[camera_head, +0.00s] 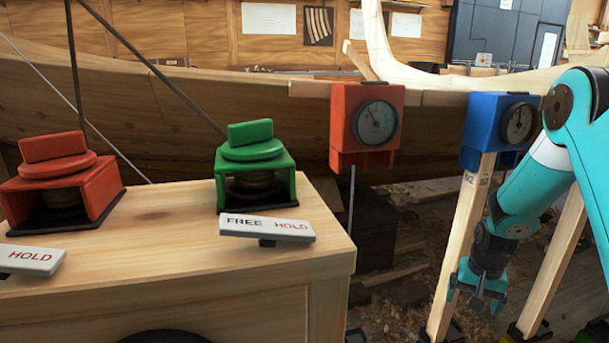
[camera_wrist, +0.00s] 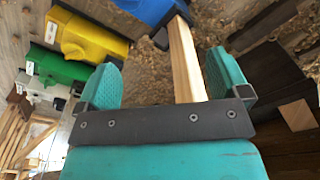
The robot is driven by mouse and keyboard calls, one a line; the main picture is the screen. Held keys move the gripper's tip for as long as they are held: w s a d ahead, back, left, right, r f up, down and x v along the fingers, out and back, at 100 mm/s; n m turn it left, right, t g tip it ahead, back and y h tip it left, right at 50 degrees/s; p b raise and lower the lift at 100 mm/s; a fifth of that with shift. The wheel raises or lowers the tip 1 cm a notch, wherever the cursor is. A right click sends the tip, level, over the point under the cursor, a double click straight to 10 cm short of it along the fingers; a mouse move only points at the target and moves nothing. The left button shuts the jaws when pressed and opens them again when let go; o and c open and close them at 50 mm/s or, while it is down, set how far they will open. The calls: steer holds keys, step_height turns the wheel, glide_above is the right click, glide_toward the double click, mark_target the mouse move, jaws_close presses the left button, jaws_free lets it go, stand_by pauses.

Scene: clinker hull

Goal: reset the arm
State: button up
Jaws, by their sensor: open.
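My arm (camera_head: 535,180) comes in from the right in the head view, bent with its forearm pointing down. My gripper (camera_head: 477,298) hangs low at the right, close to a pale wooden post (camera_head: 458,250). In the wrist view my gripper (camera_wrist: 165,75) has its two teal fingers spread wide. The wooden post (camera_wrist: 184,60) shows beyond and between the fingers. I see nothing held. I cannot tell whether the gripper touches the post.
A blue gauge box (camera_head: 484,125) tops the post; a red gauge box (camera_head: 367,120) hangs left of it. A wooden bench (camera_head: 180,245) carries a red device (camera_head: 65,180) and a green device (camera_head: 255,170). Wood shavings litter the ground. A yellow block (camera_wrist: 90,40) shows in the wrist view.

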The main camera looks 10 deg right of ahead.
steer(key=s+a+r+n+t, duration=0.1)
steer(key=s+a+r+n, duration=0.35)
steer(key=a+r, duration=0.75)
steer(key=s+a+r+n+g+y, duration=0.1)
steer(key=s+a+r+n+y, duration=0.1)
steer(key=s+a+r+n, duration=0.55)
steer(key=s+a+r+n+g+y, duration=0.1)
steer(key=s+a+r+n+y, duration=0.2)
steer(key=s+a, duration=0.85)
step_height(320, 180, up, 39)
steer(key=a+p, duration=0.1)
steer(key=p, duration=3.7)
steer(key=shift+w+a+r+m, duration=0.15)
steer(key=shift+w+a+m, duration=0.1)
steer(key=shift+w+m, duration=0.1)
